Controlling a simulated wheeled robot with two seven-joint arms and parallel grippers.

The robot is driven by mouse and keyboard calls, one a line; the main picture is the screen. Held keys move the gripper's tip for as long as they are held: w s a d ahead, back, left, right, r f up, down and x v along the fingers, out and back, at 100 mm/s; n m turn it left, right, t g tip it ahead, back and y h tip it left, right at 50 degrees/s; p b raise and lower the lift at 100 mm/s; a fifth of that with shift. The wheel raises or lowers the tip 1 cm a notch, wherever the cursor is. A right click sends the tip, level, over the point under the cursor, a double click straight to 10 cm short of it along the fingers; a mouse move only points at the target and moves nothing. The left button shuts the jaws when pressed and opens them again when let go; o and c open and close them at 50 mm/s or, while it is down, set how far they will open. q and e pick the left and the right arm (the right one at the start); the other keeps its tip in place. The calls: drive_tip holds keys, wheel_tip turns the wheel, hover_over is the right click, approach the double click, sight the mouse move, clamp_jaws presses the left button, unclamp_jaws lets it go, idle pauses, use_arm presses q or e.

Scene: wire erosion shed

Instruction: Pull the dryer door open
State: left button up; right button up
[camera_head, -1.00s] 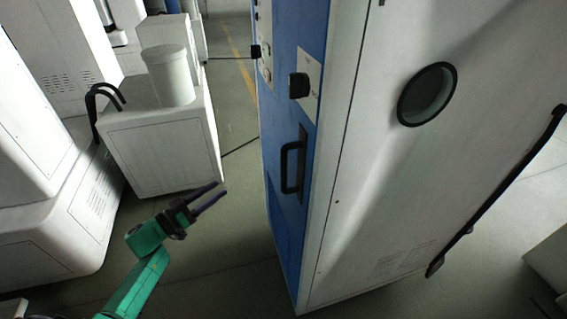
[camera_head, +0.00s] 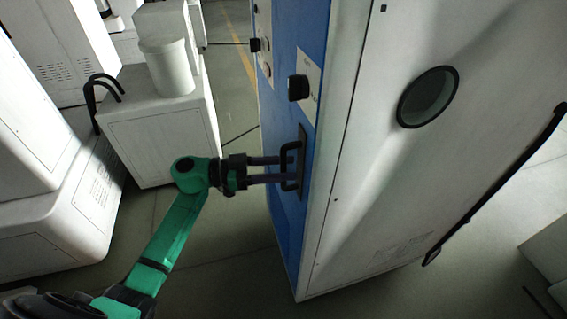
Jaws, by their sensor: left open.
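The dryer is a tall cabinet with a blue front door (camera_head: 285,215) and a white side. A black bar handle (camera_head: 299,160) stands upright on the door, which looks closed. My left gripper (camera_head: 283,169) is open, level with the handle, its two dark fingers pointing right with their tips at the handle. The tips overlap the bar in the picture; I cannot tell whether they touch it. My right gripper is not in view.
The cabinet's white side (camera_head: 400,190) has a round port (camera_head: 427,97). A white machine with a cylinder (camera_head: 168,66) stands at the left, with free floor between it and the dryer.

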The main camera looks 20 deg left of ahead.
use_arm(q)
drive_tip(key=shift+d, duration=0.15)
clamp_jaws()
idle(1.4)
